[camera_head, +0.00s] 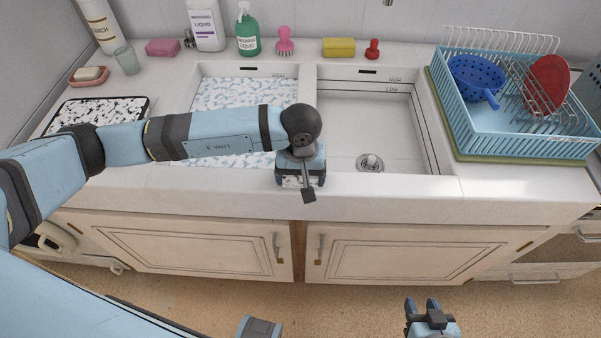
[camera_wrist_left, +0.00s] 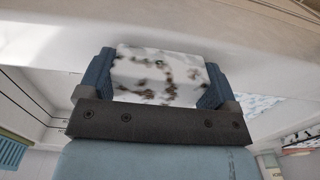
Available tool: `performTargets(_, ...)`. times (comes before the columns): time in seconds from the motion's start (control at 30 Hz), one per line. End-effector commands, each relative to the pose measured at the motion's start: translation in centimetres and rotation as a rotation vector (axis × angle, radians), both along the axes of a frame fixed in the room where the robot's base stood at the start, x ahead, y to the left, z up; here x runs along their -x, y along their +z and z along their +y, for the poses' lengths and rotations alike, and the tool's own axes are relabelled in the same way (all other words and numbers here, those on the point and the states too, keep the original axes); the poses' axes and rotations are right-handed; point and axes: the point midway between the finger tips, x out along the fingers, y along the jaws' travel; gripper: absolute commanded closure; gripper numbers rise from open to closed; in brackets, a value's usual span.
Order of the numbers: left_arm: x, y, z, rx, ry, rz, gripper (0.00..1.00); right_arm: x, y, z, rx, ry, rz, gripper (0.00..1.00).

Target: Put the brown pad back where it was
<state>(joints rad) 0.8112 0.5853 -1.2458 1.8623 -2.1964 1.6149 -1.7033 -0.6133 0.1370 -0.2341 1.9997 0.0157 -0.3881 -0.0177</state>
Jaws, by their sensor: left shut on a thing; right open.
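My left gripper (camera_head: 300,180) is at the front rim of the sink, near the divider between the basins. It is shut on a block-shaped pad (camera_wrist_left: 158,76), which is mostly white with brown patches, as if covered in foam. In the left wrist view the pad sits between both blue fingers (camera_wrist_left: 155,82). In the head view it is mostly hidden by the gripper. I cannot tell whether it touches the rim. My right gripper (camera_head: 423,306) is open and empty, low in front of the cabinets.
The left basin (camera_head: 205,72) holds foamy water; the right basin (camera_head: 340,125) is empty. A pink sponge (camera_head: 163,47), bottles, a pink brush (camera_head: 285,45), a yellow sponge (camera_head: 339,47) and a red plunger-shaped item (camera_head: 373,50) line the back ledge. A blue dish rack (camera_head: 520,137) stands right, a speckled tray (camera_head: 140,112) left.

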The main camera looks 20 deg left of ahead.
Motion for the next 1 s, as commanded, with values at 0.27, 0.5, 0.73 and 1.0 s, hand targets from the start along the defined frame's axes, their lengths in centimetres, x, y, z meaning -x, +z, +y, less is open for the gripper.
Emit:
performTargets(0.27,0.0,-0.3,0.0,0.001,0.0,-0.001,0.38,0.1,-0.5,0.0,0.0,0.001,0.002,0.57)
performTargets(0.5,0.0,-0.2,0.0,0.001,0.0,-0.001,0.0,0.0,-0.5,0.0,-0.002,0.0,0.005,0.57)
performTargets(0.73,0.0,0.3,0.0,0.001,0.0,0.0,0.0,0.0,0.3,0.1,-0.001,0.0,0.001,0.57)
performTargets(1.0,-0.2,5.0,0.0,0.002,0.0,-0.007,0.0,0.0,-0.7,0.1,-0.003,0.0,0.005,0.57)
